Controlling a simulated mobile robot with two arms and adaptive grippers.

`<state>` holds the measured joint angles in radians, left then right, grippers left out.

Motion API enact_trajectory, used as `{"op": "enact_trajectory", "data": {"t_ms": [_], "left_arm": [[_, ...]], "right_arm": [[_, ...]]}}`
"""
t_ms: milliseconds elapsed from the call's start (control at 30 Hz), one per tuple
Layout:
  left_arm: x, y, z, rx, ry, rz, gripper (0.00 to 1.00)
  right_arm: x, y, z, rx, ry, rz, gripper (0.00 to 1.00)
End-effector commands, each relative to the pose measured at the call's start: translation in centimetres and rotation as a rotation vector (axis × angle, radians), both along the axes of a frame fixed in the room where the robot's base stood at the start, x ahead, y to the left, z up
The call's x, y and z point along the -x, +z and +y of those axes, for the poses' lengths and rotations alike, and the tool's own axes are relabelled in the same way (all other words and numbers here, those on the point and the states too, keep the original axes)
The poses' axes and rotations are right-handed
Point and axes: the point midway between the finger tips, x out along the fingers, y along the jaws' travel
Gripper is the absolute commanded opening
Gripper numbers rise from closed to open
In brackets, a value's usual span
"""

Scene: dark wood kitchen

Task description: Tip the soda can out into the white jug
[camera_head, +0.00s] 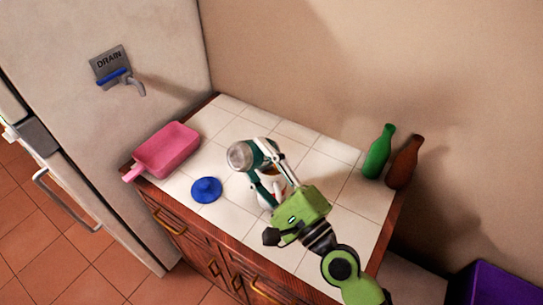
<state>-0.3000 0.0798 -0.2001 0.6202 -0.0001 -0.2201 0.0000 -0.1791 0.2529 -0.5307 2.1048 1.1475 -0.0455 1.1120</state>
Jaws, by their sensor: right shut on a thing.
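My right gripper (267,166) reaches in from the lower right, shut on the soda can (240,156). The can is dark teal with a silver end and is held on its side above the counter, that end facing left and toward me. The white jug (265,199) stands on the tiled counter below and behind the gripper fingers, which hide much of it. A patch of orange shows near its top. I cannot tell whether liquid is leaving the can. My left gripper is not in view.
A blue domed piece (206,189) and a pink tray (168,150) lie on the counter's left. A green bottle (379,152) and a brown bottle (404,163) stand at the right edge. The counter's back is clear.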

Motion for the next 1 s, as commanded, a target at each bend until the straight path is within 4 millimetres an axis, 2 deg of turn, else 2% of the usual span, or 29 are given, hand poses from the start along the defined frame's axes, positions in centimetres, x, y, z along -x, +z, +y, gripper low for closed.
{"op": "enact_trajectory", "data": {"t_ms": [267, 500, 1000], "left_arm": [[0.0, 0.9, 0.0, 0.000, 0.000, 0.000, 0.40], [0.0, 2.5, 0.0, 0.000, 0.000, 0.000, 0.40], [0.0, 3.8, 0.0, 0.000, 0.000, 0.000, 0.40]], "right_arm": [[-0.1, 0.4, -0.1, -0.037, -0.001, 0.036, 0.17], [-0.4, 0.9, -0.4, -0.105, -0.001, 0.104, 0.17], [-0.8, 1.1, -0.8, -0.180, -0.001, 0.177, 0.17]]}}
